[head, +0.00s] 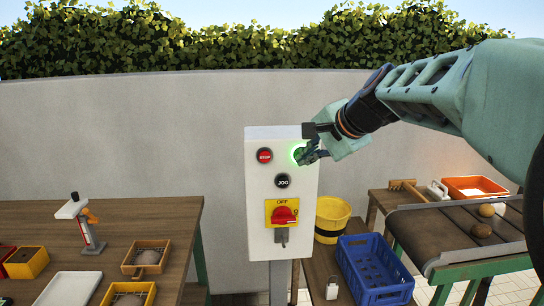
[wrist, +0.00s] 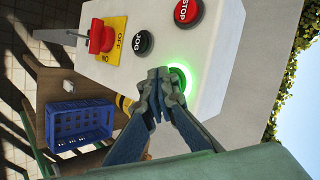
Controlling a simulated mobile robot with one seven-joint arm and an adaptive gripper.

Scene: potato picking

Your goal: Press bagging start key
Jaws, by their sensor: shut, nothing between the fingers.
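A white control box (head: 256,215) stands on a post in the middle of the head view. It carries a red STOP button (head: 264,155), a black JOG button (head: 282,181) and a red rotary switch (head: 284,215) on a yellow OFF plate. A green button (head: 298,153) glows at the upper right of the box. My gripper (head: 305,156) is shut and empty, with its tips at the green button and partly covering it. In the wrist view the fingertips (wrist: 160,75) lie over the glowing green button (wrist: 181,80). I cannot tell whether they touch it.
A blue crate (head: 375,268) and a yellow bucket (head: 332,218) are right of the box. A conveyor (head: 440,232) with potatoes is at the far right. A wooden table (head: 165,220) with trays and a scanner-like stand (head: 85,222) is at left. A wall (head: 120,130) rises behind.

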